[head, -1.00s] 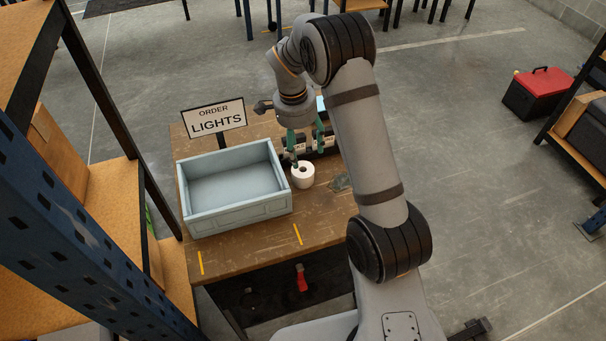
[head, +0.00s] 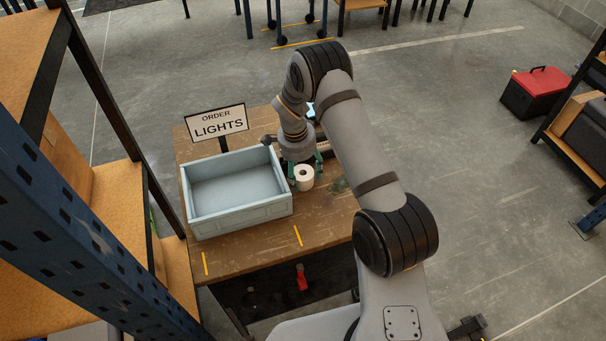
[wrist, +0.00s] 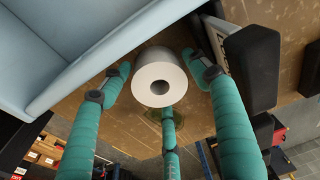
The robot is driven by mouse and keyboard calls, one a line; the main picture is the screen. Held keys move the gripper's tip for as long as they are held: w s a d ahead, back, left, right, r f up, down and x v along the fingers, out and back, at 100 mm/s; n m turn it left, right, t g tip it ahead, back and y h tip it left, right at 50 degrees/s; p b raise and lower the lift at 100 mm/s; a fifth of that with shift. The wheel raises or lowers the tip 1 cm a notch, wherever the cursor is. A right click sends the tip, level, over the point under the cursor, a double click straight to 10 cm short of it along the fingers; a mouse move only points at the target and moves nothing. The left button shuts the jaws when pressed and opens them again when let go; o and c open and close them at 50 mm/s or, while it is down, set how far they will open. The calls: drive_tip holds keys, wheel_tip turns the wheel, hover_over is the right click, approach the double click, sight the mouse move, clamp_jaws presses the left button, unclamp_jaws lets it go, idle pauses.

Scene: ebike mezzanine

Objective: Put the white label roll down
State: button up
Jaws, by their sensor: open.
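The white label roll (head: 304,181) stands upright on the wooden table (head: 260,251), just right of the pale blue bin. It also shows in the wrist view (wrist: 160,58), end-on with its core hole facing the camera. My gripper (head: 305,170) is over the roll, with its teal fingers spread. In the wrist view my gripper (wrist: 160,82) has fingers to the left, right and below the roll, with visible gaps at the left and right. Whether the lower finger touches the roll is unclear.
The open, empty-looking bin (head: 238,216) stands close left of my gripper. A LIGHTS sign (head: 218,124) stands behind it. Dark items (wrist: 252,65) lie close on the right in the wrist view. The table front is clear apart from yellow tape marks.

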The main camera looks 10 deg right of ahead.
drive_tip(key=shift+c, duration=1.4)
drive_tip(key=c, duration=0.7)
drive_tip(key=shift+c, duration=0.5)
